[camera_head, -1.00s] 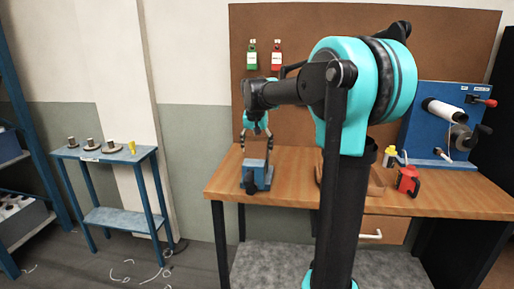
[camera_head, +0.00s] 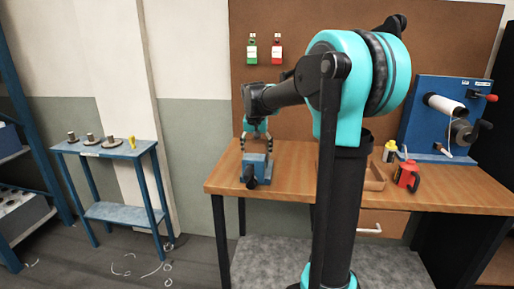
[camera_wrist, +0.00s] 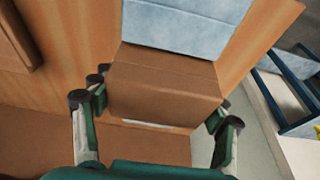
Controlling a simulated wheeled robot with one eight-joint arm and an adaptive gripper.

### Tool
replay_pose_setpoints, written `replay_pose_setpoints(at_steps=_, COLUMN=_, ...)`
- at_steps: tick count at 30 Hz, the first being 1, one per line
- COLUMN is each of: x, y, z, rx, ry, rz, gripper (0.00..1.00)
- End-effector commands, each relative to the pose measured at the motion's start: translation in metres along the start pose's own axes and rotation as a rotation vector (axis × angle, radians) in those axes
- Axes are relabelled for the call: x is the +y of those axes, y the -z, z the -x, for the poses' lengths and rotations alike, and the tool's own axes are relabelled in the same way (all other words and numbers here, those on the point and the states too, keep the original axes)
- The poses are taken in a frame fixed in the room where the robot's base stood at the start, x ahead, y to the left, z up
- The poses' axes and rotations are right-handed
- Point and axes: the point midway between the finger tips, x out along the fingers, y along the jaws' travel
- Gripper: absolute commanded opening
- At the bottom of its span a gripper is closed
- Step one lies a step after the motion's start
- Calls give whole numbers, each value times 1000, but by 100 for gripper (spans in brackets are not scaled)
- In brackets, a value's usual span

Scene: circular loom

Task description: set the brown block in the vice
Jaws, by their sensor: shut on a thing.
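The brown block (camera_wrist: 165,88) sits between the fingers of my gripper (camera_wrist: 158,100) in the wrist view, and the gripper is shut on it. The blue vice (camera_wrist: 180,25) lies just beyond the block in that view. In the head view my gripper (camera_head: 256,145) points down right over the vice (camera_head: 256,170), which stands near the left end of the wooden bench.
The wooden bench (camera_head: 450,193) also holds a shallow wooden tray (camera_head: 375,182), a yellow bottle (camera_head: 389,151), a red object (camera_head: 407,177) and a blue winding machine (camera_head: 440,115). A blue side table (camera_head: 118,153) with several small parts stands at left.

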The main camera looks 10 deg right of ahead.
Motion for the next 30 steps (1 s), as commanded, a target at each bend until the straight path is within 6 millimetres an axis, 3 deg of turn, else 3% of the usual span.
replay_pose_setpoints(at_steps=1, x=0, y=0, z=-1, rx=0, ry=0, rz=0, gripper=75)
replay_pose_setpoints(at_steps=6, x=0, y=0, z=0, rx=0, ry=0, rz=0, gripper=96)
replay_pose_setpoints(at_steps=19, x=0, y=0, z=4, rx=0, ry=0, rz=0, gripper=97)
replay_pose_setpoints(at_steps=23, x=0, y=-1, z=22, rx=0, ry=0, rz=1, gripper=97)
replay_pose_setpoints(at_steps=30, x=0, y=0, z=71, rx=0, ry=0, rz=1, gripper=97)
